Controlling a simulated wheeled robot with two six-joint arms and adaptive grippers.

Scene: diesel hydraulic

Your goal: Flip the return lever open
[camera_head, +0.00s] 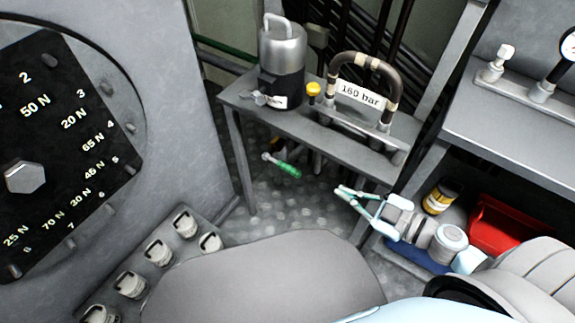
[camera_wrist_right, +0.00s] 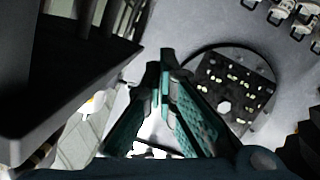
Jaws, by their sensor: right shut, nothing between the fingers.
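A small grey lever (camera_head: 259,98) with a white tag (camera_head: 280,102) sits at the foot of the dark pump cylinder with a metal cap (camera_head: 283,52), on the bench. The tag is too small to read, so I cannot tell for sure that this is the return lever. A green-handled lever (camera_head: 288,170) shows below the bench, near the floor. My right gripper (camera_head: 341,190) is shut and empty, below and right of the bench, apart from both levers. In the right wrist view, its teal fingers (camera_wrist_right: 162,72) are close together.
A curved hose with a "160 bar" tag (camera_head: 360,94) and a yellow knob (camera_head: 313,89) stand on the grey bench (camera_head: 352,153). A red bin (camera_head: 497,226) and yellow can (camera_head: 439,199) sit right. The dial panel (camera_wrist_right: 235,92) also shows in the wrist view.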

